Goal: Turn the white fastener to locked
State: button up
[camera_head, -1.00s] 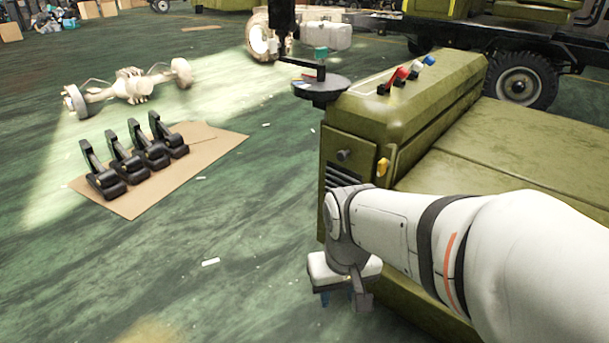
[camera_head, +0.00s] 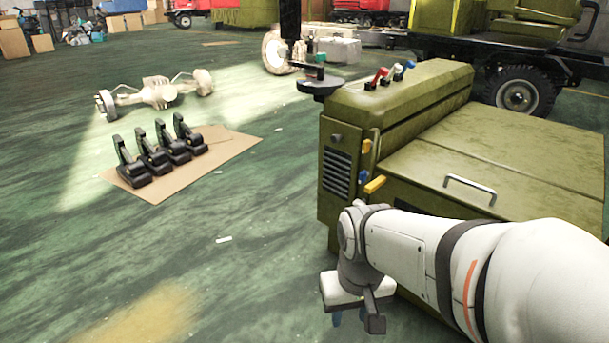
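On top of the olive-green cabinet (camera_head: 350,105) stand a red lever (camera_head: 379,74), a small white-tipped lever (camera_head: 396,71) and a blue lever (camera_head: 409,65). The white one is partly hidden and too small to read its position. I cannot tell whether it is the fastener named in the task; no other white fastener shows. Two yellow fasteners (camera_head: 375,184) are on the cabinet's near edge. My gripper (camera_head: 351,315) points down in front of the cabinet, low in the picture and apart from it. Its fingertips are mostly hidden.
A lid with a metal handle (camera_head: 470,186) lies right of the levers. A round dark plate (camera_head: 320,87) stands beside the cabinet's back corner. Black pedals (camera_head: 160,150) lie on cardboard (camera_head: 225,150) at left.

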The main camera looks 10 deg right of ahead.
aim_at(357, 203)
jog(key=z, duration=0.15)
jog(key=i, duration=0.9)
jog(key=u, duration=0.05)
